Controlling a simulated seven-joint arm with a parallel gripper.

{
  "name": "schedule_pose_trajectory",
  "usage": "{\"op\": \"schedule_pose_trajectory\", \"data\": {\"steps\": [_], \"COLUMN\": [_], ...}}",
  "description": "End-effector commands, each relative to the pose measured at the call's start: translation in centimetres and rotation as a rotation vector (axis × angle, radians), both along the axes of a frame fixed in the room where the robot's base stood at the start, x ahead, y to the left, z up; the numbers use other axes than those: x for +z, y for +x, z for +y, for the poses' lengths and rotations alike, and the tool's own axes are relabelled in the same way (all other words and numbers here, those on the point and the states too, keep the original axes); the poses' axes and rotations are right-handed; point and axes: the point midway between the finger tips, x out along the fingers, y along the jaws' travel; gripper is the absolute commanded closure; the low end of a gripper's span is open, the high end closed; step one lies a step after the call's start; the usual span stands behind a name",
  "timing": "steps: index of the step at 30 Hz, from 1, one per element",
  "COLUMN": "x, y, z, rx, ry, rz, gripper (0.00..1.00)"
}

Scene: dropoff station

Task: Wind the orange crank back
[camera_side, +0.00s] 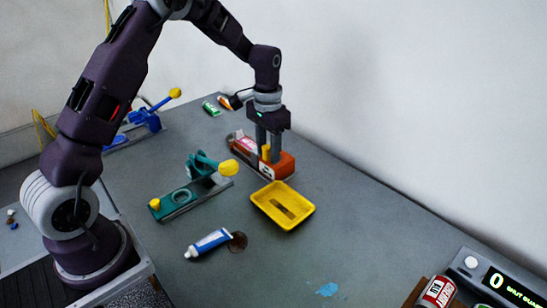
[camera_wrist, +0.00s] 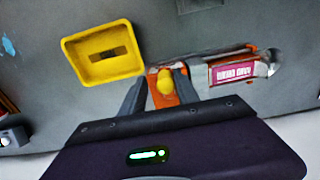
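The orange crank unit (camera_side: 284,168) stands on the table near the back wall, with a grey rail and a pink-labelled block (camera_side: 244,144) at its left. Its yellow knob (camera_side: 266,153) stands upright below my gripper (camera_side: 268,150). In the wrist view my gripper (camera_wrist: 160,88) points down with its two fingers on either side of the yellow knob (camera_wrist: 166,86). Orange surface (camera_wrist: 184,92) shows beside the knob, and a gap shows on the knob's left. The fingers look open around it. The crank's arm is mostly hidden by the fingers.
A yellow tray (camera_side: 293,222) lies close in front of the orange unit. A teal crank (camera_side: 205,163) with a yellow knob stands to the left, a blue one (camera_side: 146,118) farther back. A tube (camera_side: 208,242) lies near a brown stain. A red can (camera_side: 437,292) and display (camera_side: 509,288) are at right.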

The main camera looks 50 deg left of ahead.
Motion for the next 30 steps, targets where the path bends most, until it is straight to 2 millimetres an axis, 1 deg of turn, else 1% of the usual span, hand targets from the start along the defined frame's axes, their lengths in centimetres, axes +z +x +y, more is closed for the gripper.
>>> {"op": "schedule_pose_trajectory", "data": {"steps": [8, 10, 22, 25, 30], "x": [0.0, 0.3, 5.3, 5.9, 6.0], "y": [0.0, 0.0, 0.1, 0.0, 0.0], "z": [0.3, 0.3, 0.3, 0.3, 0.4], "rx": [0.003, 0.003, 0.003, 0.003, 0.003], "ry": [0.003, 0.004, 0.006, 0.005, 0.005], "rz": [0.000, -0.001, -0.003, -0.002, 0.000], "gripper": [0.56, 0.56, 0.56, 0.56, 0.56]}}
